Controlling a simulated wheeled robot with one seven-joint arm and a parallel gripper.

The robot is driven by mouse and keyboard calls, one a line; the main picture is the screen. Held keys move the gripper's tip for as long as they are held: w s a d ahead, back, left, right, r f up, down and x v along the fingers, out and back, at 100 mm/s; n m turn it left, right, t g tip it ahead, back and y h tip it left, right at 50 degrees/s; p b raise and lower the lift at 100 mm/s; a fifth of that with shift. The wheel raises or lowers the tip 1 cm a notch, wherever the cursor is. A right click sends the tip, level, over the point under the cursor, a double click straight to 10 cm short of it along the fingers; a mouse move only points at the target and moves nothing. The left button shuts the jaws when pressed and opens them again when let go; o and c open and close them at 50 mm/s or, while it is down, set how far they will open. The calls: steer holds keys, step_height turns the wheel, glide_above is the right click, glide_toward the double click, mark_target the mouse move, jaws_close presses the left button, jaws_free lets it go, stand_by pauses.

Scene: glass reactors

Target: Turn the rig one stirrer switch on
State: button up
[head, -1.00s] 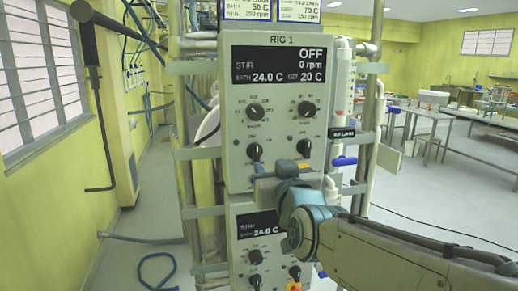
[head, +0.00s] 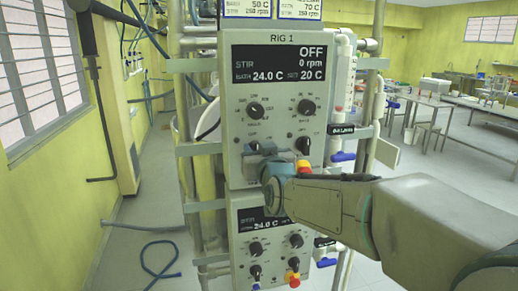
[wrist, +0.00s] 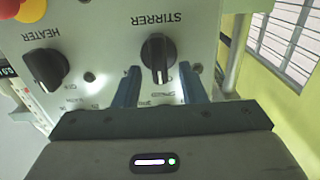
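The rig 1 panel (head: 278,125) faces me, its display (head: 279,65) reading OFF and 0 rpm. The stirrer knob (wrist: 158,57) is black with a white pointer line. In the wrist view its label appears upside down. My gripper (wrist: 160,85) is open, with one blue finger on each side of the knob's lower part. I cannot tell whether the fingers touch it. In the head view my gripper (head: 255,158) is at the panel's lower left knob, whose lower part it hides. The heater knob (wrist: 45,72) is to the left in the wrist view.
A red and yellow emergency button (head: 304,167) sits close to the right of my gripper. A second panel (head: 268,240) with knobs is below. Upper knobs (head: 255,110) are above. Pipes and a blue-handled valve (head: 342,157) stand to the right.

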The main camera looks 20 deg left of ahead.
jaws_close()
steer(key=shift+f+b, duration=0.1)
steer(key=shift+b, duration=0.35)
steer(key=shift+w+d+f+m+b, duration=0.1)
steer(key=shift+d+m+b, duration=0.05)
steer(key=shift+m+b, duration=1.95)
steer(key=shift+w+d+f+m+b, duration=0.1)
steer(key=shift+d+m+b, duration=0.05)
steer(key=shift+m+b, duration=1.9)
steer(key=shift+w+d+f+m+b, duration=0.1)
steer(key=shift+d+m+b, duration=0.05)
steer(key=shift+m+b, duration=1.9)
